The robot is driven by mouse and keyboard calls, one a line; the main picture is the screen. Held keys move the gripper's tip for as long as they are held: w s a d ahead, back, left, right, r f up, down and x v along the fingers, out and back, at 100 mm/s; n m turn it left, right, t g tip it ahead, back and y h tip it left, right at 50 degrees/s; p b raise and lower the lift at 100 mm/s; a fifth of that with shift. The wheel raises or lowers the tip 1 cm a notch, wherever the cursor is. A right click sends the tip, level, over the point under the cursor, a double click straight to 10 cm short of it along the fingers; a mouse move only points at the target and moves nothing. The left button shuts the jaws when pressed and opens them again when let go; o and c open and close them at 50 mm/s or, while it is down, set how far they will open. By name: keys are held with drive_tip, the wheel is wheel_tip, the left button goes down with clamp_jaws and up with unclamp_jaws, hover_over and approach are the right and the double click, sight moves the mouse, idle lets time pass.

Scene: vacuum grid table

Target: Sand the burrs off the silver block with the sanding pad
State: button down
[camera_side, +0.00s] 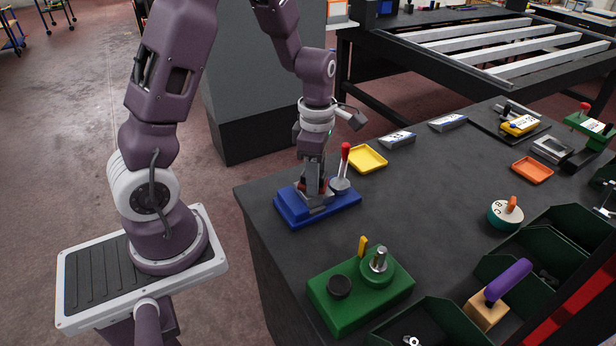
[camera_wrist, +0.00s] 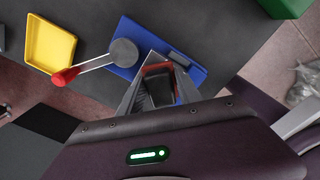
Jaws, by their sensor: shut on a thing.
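My gripper (camera_wrist: 158,80) points down over the blue base (camera_side: 290,211) near the table's edge. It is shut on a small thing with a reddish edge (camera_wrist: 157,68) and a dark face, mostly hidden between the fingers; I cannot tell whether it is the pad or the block. Grey metal (camera_side: 318,209) shows on the blue base under the fingertips, perhaps the silver block. A wooden block with a purple handle (camera_side: 508,279) stands at the lower right, possibly a sanding pad. Burrs are too small to make out.
A red-knobbed lever (camera_side: 346,150) stands close beside my gripper, on the blue base. A yellow tray (camera_side: 367,158) lies behind it. A green fixture (camera_side: 346,309) with a metal post is in front. Dark green bins (camera_side: 445,318) fill the lower right. The table's middle is clear.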

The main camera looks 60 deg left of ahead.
drive_tip(key=shift+w+r, duration=0.25)
drive_tip(key=shift+r, duration=0.2)
drive_tip(key=shift+w+r, duration=0.2)
drive_tip(key=shift+r, duration=0.25)
drive_tip(key=shift+s+r, duration=0.1)
drive_tip(key=shift+r, duration=3.1)
drive_tip(key=shift+w+d, duration=0.15)
drive_tip(key=shift+w, duration=0.2)
drive_tip(key=w+d+m, duration=0.4)
drive_tip(key=w+d, duration=0.3)
drive_tip(key=w, duration=0.4)
drive_tip(key=m, duration=0.5)
approach(448, 240)
wheel_tip(448, 240, down, 7)
drive_tip(key=shift+r, duration=0.1)
